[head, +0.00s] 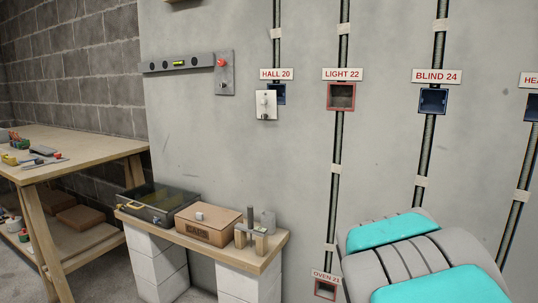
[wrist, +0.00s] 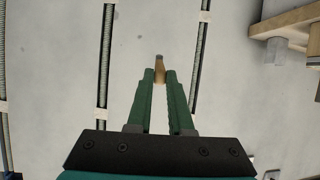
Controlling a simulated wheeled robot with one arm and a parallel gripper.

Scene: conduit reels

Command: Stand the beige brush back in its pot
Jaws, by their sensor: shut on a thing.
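The beige brush (wrist: 159,64) shows in the wrist view as a small tan piece with a greyish far end. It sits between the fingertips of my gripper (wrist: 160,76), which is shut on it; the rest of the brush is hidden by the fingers. In the head view neither the brush nor my gripper can be made out. A small grey upright cylinder (head: 268,222) at the right of the low bench looks like the pot, but I cannot tell for sure. The brush is not seen near it.
Wall boxes and conduits line the grey wall (head: 190,130). A wooden workbench (head: 80,146) stands left.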

